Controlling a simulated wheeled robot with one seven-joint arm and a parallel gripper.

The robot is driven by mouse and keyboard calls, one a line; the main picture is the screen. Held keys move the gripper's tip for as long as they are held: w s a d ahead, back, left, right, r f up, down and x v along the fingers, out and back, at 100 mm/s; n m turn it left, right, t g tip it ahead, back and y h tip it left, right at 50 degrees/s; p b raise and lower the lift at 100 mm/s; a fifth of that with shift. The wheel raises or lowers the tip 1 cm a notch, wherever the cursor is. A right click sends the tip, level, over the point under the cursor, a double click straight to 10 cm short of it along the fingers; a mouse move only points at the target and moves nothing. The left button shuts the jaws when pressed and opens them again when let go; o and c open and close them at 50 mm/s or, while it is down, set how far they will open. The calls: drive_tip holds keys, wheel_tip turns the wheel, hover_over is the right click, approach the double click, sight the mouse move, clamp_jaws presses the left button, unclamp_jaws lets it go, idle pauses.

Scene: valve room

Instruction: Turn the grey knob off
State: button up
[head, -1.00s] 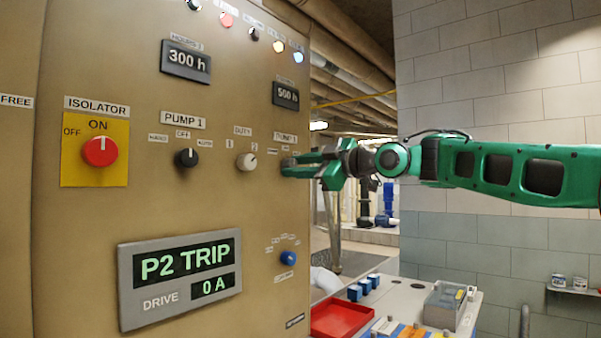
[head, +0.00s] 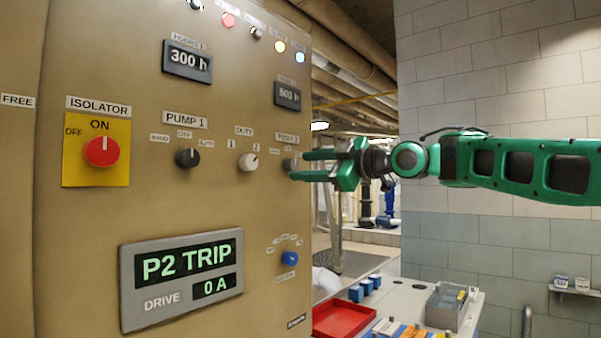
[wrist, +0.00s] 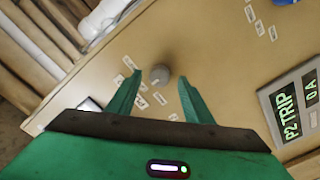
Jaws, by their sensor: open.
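The grey knob (head: 290,164) sits on the tan panel under the PUMP 2 label. It also shows in the wrist view (wrist: 159,75), just ahead of and between the fingertips. I cannot make out its pointer direction surely. My gripper (head: 300,166) comes in from the right, level with the knob, its green fingers spread on either side of it in the head view. In the wrist view my gripper (wrist: 161,79) is open with a gap beside the knob on each side. Small position labels around the knob are too small to read.
The panel also holds a black PUMP 1 knob (head: 187,158), a white DUTY knob (head: 248,162), a blue knob (head: 289,258) and the red isolator (head: 102,151). The display (head: 181,278) reads P2 TRIP. A red tray (head: 343,318) lies on a bench below.

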drive_tip(key=v, duration=0.7)
drive_tip(key=shift+s+d, duration=0.2)
drive_tip(key=shift+d, duration=0.15)
drive_tip(key=s+d+f+m+g+h, duration=0.1)
drive_tip(key=s+d+f+m+h, duration=0.2)
drive_tip(key=d+f+m+h, duration=0.7)
drive_tip(key=s+d+f+m+g+h, duration=0.1)
drive_tip(key=s+d+f+m+h, duration=0.15)
drive_tip(key=d+f, duration=1.25)
drive_tip(key=s+d+f+m+g+h, duration=0.1)
drive_tip(key=s+d+f+m+g, duration=0.1)
drive_tip(key=s+d+f+m, duration=0.4)
drive_tip(key=s+d+f+m+g+h, duration=0.1)
drive_tip(key=s+d+f+g, duration=0.1)
drive_tip(key=s+f, duration=0.7)
drive_tip(key=s+d+f+m+g, duration=0.1)
drive_tip(key=s+f+m+g, duration=0.1)
drive_tip(key=s, duration=0.8)
drive_tip(key=s+d+f+m+g, duration=0.1)
drive_tip(key=s+f+m+g, duration=0.2)
drive_tip(key=s+f, duration=0.4)
drive_tip(key=s+m, duration=0.1)
drive_tip(key=s, duration=0.1)
drive_tip(key=shift+s+f, duration=0.2)
drive_tip(key=shift+s, duration=0.15)
